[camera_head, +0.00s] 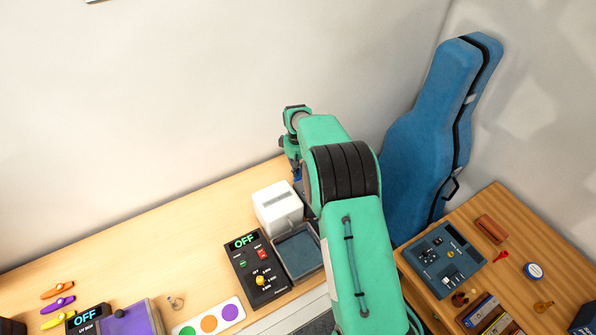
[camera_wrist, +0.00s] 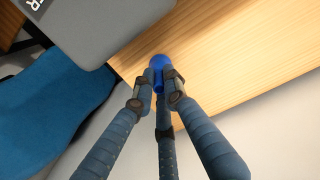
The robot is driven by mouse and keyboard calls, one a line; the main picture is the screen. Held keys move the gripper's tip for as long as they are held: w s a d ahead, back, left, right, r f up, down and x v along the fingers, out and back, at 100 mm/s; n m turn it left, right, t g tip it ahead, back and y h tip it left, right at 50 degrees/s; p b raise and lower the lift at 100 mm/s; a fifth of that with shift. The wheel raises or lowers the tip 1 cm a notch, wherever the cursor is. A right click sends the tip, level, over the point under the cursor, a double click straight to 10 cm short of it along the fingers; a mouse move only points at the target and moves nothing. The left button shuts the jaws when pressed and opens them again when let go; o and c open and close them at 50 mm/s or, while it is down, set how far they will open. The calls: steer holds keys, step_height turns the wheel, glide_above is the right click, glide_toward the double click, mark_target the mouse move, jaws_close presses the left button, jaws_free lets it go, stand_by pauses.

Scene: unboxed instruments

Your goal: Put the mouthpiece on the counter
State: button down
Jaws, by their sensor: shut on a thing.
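My gripper (camera_wrist: 158,85) is shut on a small blue object with a rounded top and a narrow stem, which looks like the mouthpiece (camera_wrist: 158,62). It is held at the fingertips over the wooden counter (camera_wrist: 235,50). I cannot tell whether it touches the wood. In the head view my arm hides most of the gripper, which shows only in part near the far right end of the counter (camera_head: 130,235), behind a white box. A small patch of blue shows there.
The white box (camera_head: 277,208), a grey tray (camera_head: 299,252) and a black control panel (camera_head: 257,268) stand near the arm. A blue instrument case (camera_head: 420,140) leans at the right. A side table (camera_head: 545,255) holds small items. The counter's middle left is clear.

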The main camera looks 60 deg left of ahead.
steer(key=c, duration=1.8)
jaws_free()
steer(key=shift+f, duration=0.15)
steer(key=shift+o, duration=0.2)
step_height(320, 180, up, 12)
steer(key=shift+r+b, duration=0.2)
steer(key=shift+b, duration=0.15)
steer(key=shift+s, duration=0.1)
